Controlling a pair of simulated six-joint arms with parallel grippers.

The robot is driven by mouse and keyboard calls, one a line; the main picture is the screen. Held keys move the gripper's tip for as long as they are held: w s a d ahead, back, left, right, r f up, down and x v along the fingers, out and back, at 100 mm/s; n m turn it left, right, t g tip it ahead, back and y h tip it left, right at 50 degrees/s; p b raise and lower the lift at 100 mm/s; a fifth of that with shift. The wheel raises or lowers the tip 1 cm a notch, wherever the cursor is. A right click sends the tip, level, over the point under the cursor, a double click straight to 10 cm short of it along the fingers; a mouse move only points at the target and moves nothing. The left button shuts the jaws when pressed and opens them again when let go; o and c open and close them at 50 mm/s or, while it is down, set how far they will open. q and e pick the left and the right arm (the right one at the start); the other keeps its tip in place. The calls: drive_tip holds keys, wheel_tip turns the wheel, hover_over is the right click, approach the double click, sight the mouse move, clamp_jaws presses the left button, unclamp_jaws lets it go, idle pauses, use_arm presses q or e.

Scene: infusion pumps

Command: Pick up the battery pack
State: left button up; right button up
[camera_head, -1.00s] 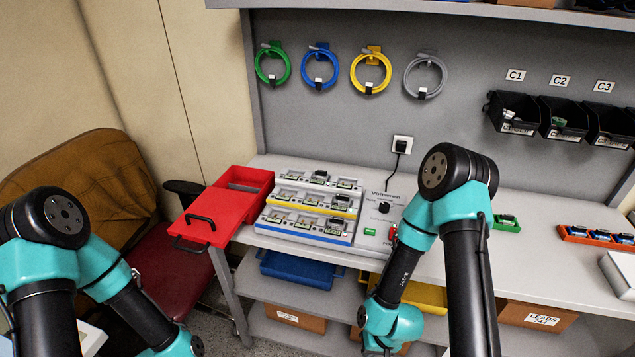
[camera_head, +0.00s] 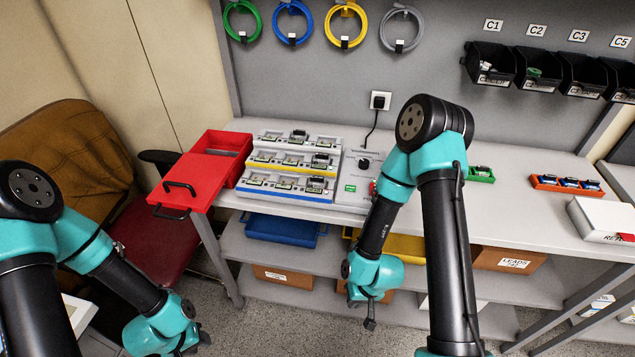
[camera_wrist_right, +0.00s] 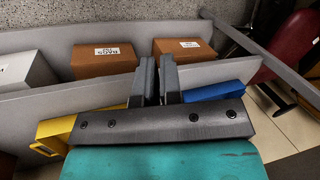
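I cannot tell for sure which thing is the battery pack. Several small blue-topped blocks (camera_head: 569,183) sit in an orange tray (camera_head: 537,185) at the right of the bench. A green tray (camera_head: 490,178) with a small dark item stands left of it, partly behind my right arm. My right gripper (camera_head: 370,318) hangs low in front of the bench, far from the trays. In the right wrist view its fingers (camera_wrist_right: 158,72) are close together with nothing held between them. My left gripper (camera_head: 200,342) is low at the bottom left, too small to read.
A stepped rack (camera_head: 292,168) of small modules, a control panel (camera_head: 354,188) and an open red drawer-like box (camera_head: 188,176) stand on the bench (camera_head: 520,215). A white box (camera_head: 597,218) is at far right. Below are shelves with a blue bin (camera_head: 283,230) and cardboard boxes (camera_head: 510,262).

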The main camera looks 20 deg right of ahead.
drive_tip(key=o, duration=1.2)
